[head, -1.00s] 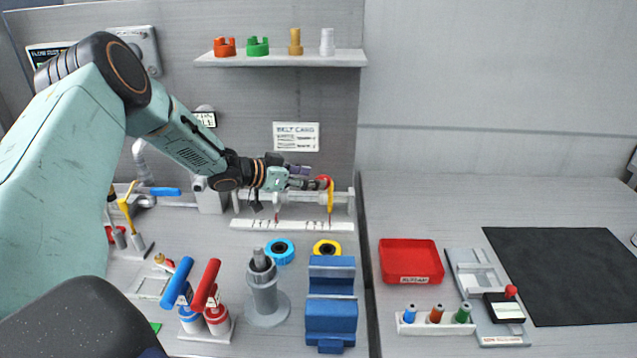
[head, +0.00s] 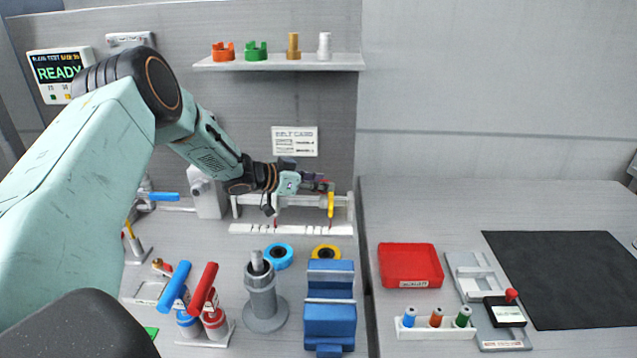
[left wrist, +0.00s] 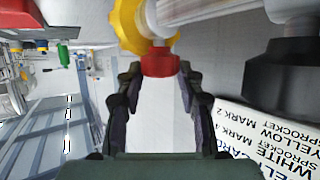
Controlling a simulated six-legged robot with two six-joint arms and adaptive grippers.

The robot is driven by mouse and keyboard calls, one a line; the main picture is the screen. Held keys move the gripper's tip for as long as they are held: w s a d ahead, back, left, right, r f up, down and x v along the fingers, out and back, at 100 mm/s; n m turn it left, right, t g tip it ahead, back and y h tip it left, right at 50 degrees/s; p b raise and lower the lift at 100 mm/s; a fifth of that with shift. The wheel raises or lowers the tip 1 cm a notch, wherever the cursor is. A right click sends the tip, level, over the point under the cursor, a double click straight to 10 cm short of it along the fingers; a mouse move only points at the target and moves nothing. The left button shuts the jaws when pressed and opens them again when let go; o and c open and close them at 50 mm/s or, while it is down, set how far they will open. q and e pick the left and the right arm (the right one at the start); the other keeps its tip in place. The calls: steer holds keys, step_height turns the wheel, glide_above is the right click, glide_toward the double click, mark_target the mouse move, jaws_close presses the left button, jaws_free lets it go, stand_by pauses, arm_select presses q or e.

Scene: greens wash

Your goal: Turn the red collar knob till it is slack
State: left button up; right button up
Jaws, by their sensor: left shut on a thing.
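The red collar knob (left wrist: 160,64) shows in the left wrist view between my left fingertips, next to a yellow toothed wheel (left wrist: 130,25) on a pale shaft (left wrist: 190,12). My left gripper (left wrist: 160,72) is shut on the knob, with a finger on each side of it. In the head view my left gripper (head: 323,187) is at the right end of the belt rig (head: 295,200), beside the yellow wheel (head: 331,205). The knob is mostly hidden there by the gripper. I cannot tell whether the knob is slack. My right gripper is not in view.
A white marked strip (head: 290,229) lies in front of the rig. A blue block (head: 330,312), a grey post (head: 262,290) and blue and yellow rings stand nearer. A belt card (head: 295,141) hangs behind. A shelf (head: 280,62) is above. A red tray (head: 409,265) is right.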

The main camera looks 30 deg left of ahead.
arm_select(q)
steer(key=shift+s+a, duration=0.2)
steer(key=c, duration=0.4)
steer(key=shift+w+r+m+h+p, duration=0.1)
steer(key=shift+m+h+p, duration=0.2)
steer(key=shift+m+p, duration=0.1)
steer(key=shift+w+a+m+g+h, duration=0.1)
steer(key=shift+w+m+g+h, duration=0.05)
steer(key=shift+m+g+h, duration=0.3)
steer(key=shift+a+m+g+h, duration=0.1)
steer(key=shift+m+g+h, duration=0.25)
steer(key=shift+m+h, duration=0.2)
steer(key=shift+m+g+h+b, duration=0.5)
steer(key=shift+m+h+b, duration=0.1)
steer(key=shift+b, duration=0.7)
steer(key=o, duration=1.2)
steer(key=shift+c, duration=0.2)
